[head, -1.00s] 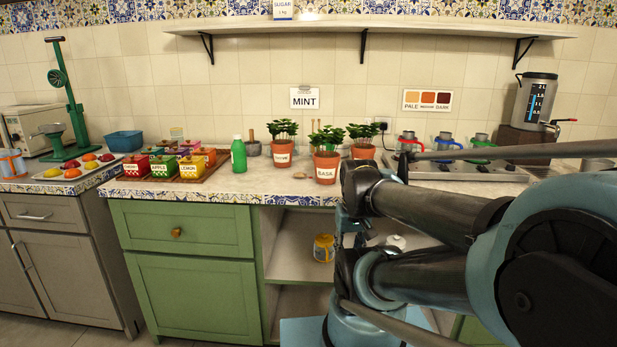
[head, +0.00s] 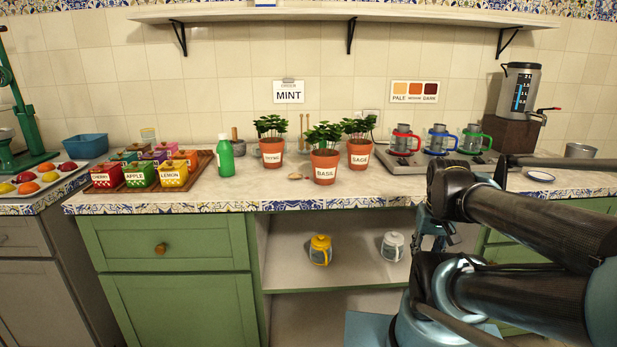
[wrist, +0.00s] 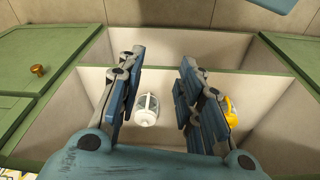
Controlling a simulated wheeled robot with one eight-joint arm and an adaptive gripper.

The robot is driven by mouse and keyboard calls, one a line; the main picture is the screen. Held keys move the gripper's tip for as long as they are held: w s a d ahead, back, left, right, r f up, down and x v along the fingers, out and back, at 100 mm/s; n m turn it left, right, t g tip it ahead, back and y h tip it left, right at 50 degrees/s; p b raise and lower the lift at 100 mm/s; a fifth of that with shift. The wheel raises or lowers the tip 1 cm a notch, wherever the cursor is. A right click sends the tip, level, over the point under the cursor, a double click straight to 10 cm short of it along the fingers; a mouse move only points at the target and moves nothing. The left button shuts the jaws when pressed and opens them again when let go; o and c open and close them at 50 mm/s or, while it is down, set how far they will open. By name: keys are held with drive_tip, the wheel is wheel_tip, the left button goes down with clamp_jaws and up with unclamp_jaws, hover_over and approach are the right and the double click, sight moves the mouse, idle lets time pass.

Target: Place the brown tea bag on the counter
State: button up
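I cannot make out a brown tea bag in either view. A small tan item (head: 295,176) lies on the counter (head: 250,192) left of the basil pot; it is too small to identify. My gripper (wrist: 160,75) is open and empty in the wrist view, its fingers apart in front of the open shelf under the counter. A white-lidded glass teapot (wrist: 146,110) shows between and beyond the fingers. A yellow teapot (wrist: 230,110) is partly hidden behind the right finger. In the head view my gripper's fingers are not clearly visible.
Cherry, apple and lemon boxes (head: 173,174) stand on a tray at the left, with a green bottle (head: 225,157) beside them. Potted herbs (head: 325,163) stand mid-counter. Colored-handled glasses (head: 439,139) and a water dispenser (head: 519,90) are at right. The front counter strip is mostly clear.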

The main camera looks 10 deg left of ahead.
sight(296, 173)
drive_tip(key=shift+d, duration=0.1)
